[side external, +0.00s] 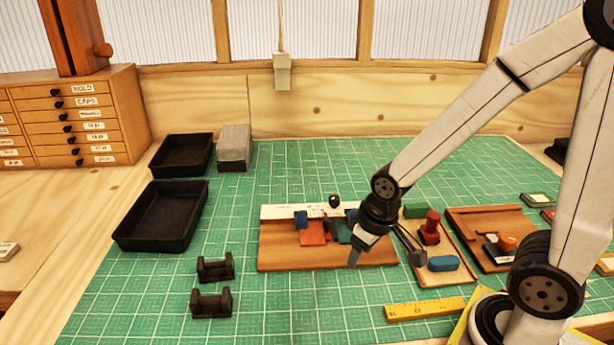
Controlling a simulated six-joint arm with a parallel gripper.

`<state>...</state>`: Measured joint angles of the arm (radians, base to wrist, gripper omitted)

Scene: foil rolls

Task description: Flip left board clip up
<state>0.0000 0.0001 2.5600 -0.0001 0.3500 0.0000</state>
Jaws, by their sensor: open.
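A wooden board (285,256) lies on the green mat with a white strip (277,211) along its back edge. A small blue piece (301,219), which looks like the left clip, sits at the strip's left part. Whether it is up or down is too small to tell. A red-orange piece (312,238) lies on the board just below it.
Two black trays (140,243) (160,172) and a grey block (233,143) stand at left. Two dark cradles (215,267) (210,303) are front left. A tray with red and blue pieces (443,264), another wooden tray (480,219) and a yellow ruler (425,308) are at right.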

